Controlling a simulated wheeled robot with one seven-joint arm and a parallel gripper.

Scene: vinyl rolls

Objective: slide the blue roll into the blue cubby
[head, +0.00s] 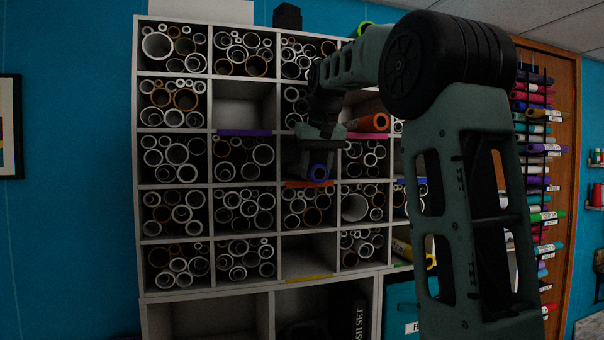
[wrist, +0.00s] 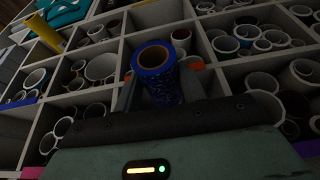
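The blue roll (wrist: 161,88) is between the two fingers of my gripper (wrist: 158,92) in the wrist view, its open end pointing away from the palm. In the head view the blue roll (head: 319,174) and my gripper (head: 316,157) are in front of the orange-labelled cubby (head: 309,184). The blue cubby has a blue label (head: 408,181) on its lower edge, to the right of the roll; my arm hides part of this cubby. In the wrist view its blue label (wrist: 20,103) is at the left edge, apart from the roll.
Most cubbies hold white and brown tubes. An orange roll (head: 377,122) lies in the pink-labelled cubby, and a yellow roll (head: 413,252) in the green-labelled one. The purple-labelled (head: 244,133) and yellow-labelled (head: 308,279) cubbies look empty. White dividers separate the cubbies.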

